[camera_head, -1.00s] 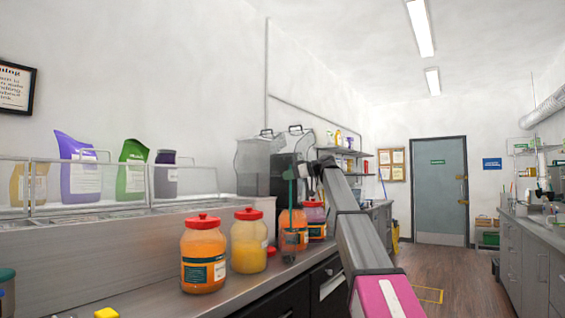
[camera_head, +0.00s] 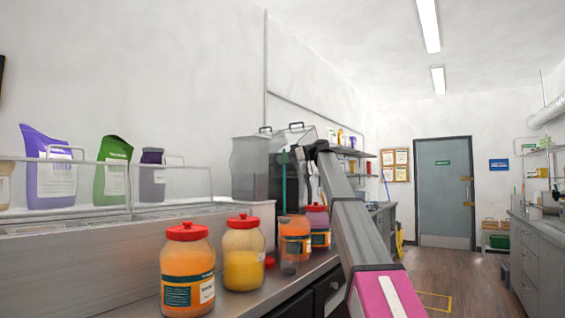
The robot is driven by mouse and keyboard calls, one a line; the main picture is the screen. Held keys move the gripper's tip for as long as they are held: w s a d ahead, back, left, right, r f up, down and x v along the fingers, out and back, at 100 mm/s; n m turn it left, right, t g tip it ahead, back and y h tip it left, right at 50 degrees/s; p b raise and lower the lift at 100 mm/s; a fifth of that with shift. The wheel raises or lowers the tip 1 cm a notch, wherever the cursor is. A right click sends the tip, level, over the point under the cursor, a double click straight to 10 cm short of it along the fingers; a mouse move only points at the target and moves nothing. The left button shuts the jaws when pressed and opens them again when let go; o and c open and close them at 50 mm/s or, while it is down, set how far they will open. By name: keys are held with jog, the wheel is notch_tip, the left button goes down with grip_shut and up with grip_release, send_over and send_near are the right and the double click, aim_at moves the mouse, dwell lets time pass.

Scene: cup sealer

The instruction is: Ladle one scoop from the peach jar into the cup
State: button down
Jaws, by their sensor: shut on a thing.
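My gripper (camera_head: 300,153) is above the far counter, small and dark in the view. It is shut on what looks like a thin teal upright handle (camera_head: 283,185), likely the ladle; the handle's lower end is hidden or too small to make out. A lidless jar with orange contents (camera_head: 296,240), likely the peach jar, stands below the gripper, beside my arm. A clear cup (camera_head: 289,262) stands in front of it and overlaps it in the view. I cannot tell whether the ladle's bowl is inside the jar or holds anything.
A red-lidded orange jar (camera_head: 187,272) and a red-lidded yellow jar (camera_head: 243,262) stand nearer on the counter. A purple jar (camera_head: 317,222) stands behind. A loose red lid (camera_head: 269,262) lies by the yellow jar. A clear-sided topping rack (camera_head: 95,188) runs along the wall.

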jog(key=s+d+f+n+y, duration=0.45)
jog(key=s+d, duration=0.35)
jog(key=s, duration=0.4)
jog(key=s+d+f+n+g+y, duration=0.2)
jog(key=s+f+n, duration=0.3)
jog(key=f, duration=0.3)
jog(key=s+d+f+n+g+y, duration=0.2)
jog(key=s+d+f+n, duration=0.3)
jog(key=s+f+n, duration=0.1)
jog(key=shift+s+f+n+g, duration=0.35)
jog(key=shift+f+n, duration=0.2)
jog(key=shift+f, duration=0.35)
dwell(0.4)
dwell(0.8)
